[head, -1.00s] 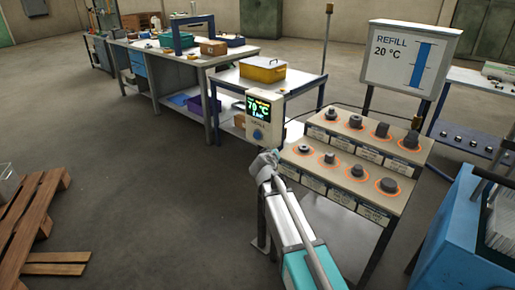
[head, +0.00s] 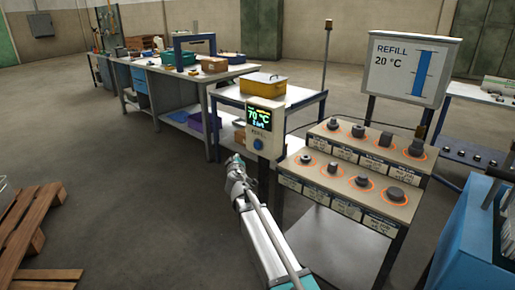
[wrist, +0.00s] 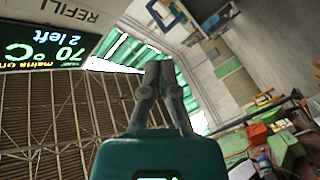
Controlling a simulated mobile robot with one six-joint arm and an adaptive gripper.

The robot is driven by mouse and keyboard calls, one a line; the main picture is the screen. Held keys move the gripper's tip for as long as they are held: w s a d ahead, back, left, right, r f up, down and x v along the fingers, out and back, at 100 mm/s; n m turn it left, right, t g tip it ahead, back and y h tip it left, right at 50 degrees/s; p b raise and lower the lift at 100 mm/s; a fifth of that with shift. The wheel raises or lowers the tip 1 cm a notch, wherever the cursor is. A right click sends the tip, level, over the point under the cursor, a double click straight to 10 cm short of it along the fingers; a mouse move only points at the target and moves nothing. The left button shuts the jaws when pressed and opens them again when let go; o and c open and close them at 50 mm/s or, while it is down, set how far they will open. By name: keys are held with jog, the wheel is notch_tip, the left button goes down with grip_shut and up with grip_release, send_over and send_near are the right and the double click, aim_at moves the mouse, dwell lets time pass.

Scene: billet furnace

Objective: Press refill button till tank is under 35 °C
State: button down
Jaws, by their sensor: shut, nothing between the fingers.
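The control box shows a dark display (head: 259,117) reading 70 °C in green, with a smaller line that reads "2 left" in the wrist view (wrist: 45,50). Below it on the same box is a round blue button (head: 258,144) under a REFILL label. The label also shows in the wrist view (wrist: 78,15), but the button does not. My gripper (head: 235,162) is shut and empty, left of and a little below the button, apart from it. Its closed fingertips show in the wrist view (wrist: 160,68). A white sign (head: 408,66) reads REFILL 20 °C beside a blue bar.
A stepped rack (head: 345,185) of dark parts in orange rings stands right of the box. A table with a yellow bin (head: 263,87) is behind it. A wooden pallet (head: 30,230) lies at left. The floor between is clear.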

aim_at(255, 148)
jog(key=shift+w, duration=0.1)
jog(key=w+d, duration=0.5)
jog(key=w, duration=0.1)
jog(key=shift+w+d, duration=0.15)
jog(key=shift+w, duration=0.2)
jog(key=shift+w+d, duration=0.65)
jog(key=shift+w, duration=0.2)
dwell(3.0)
jog(key=shift+s+a, duration=0.1)
jog(key=shift+s, duration=0.05)
jog(key=shift+s+a, duration=0.5)
jog(key=shift+s, duration=0.15)
jog(key=shift+s, duration=0.1)
dwell(0.5)
jog(key=shift+s+a, duration=0.8)
jog(key=shift+s, duration=0.15)
jog(key=shift+s+a, duration=0.75)
jog(key=shift+s, duration=0.2)
jog(key=shift+d, duration=0.1)
